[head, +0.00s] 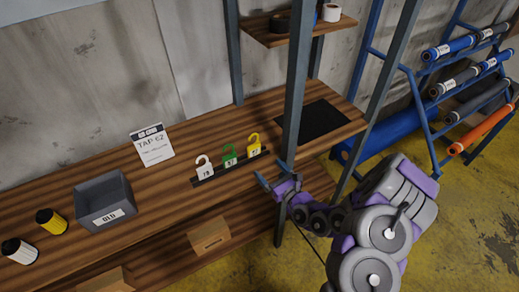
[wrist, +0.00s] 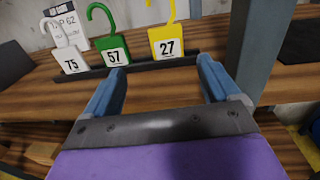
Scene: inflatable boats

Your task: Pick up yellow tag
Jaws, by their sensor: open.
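The yellow tag (head: 254,146) stands at the right end of a dark holder (head: 231,168) on the wooden workbench. In the wrist view the yellow tag (wrist: 168,42) reads 27 and has a hook on top. A green tag (head: 229,155) marked 57 and a white tag (head: 204,167) marked 75 stand to its left. My gripper (head: 272,178) is just in front of the bench edge, to the right of the holder. In the wrist view my gripper (wrist: 160,78) is open and empty, with the yellow tag beyond and between its blue fingers.
A grey metal post (head: 294,100) stands close to the right of the tags and my gripper. A grey bin (head: 103,200), a sign (head: 152,146) and two canisters are on the left. A black mat (head: 311,121) lies behind the post. A cardboard box (head: 209,236) sits below.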

